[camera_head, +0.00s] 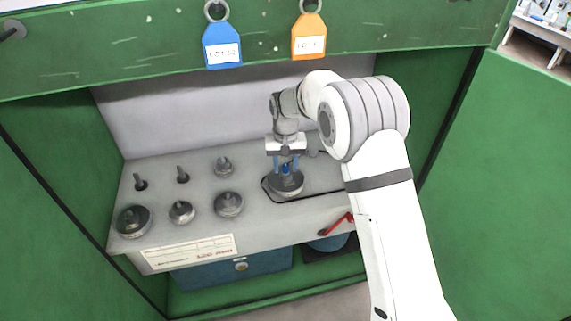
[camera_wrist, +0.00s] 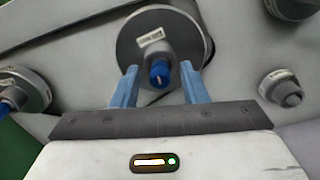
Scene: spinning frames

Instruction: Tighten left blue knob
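A small blue knob (camera_wrist: 160,72) stands on a grey cylinder at the middle of a large round metal disc (camera_wrist: 128,48) in the wrist view. In the head view the blue knob (camera_head: 286,169) sits above its disc (camera_head: 287,187) on the grey worktop. My gripper (camera_wrist: 159,72) has its two blue fingers on either side of the knob, with visible gaps, so it is open and empty. It also shows in the head view (camera_head: 286,166), pointing down over the disc. Another blue knob (camera_wrist: 6,107) is partly cut off at the left edge of the wrist view.
Several metal discs and pegs, including a large weight (camera_head: 133,221), stand on the worktop (camera_head: 160,205) left of my gripper. A red handle (camera_head: 339,223) is at the front edge. Blue (camera_head: 222,46) and orange (camera_head: 309,38) tags hang from the green frame above. Green walls enclose both sides.

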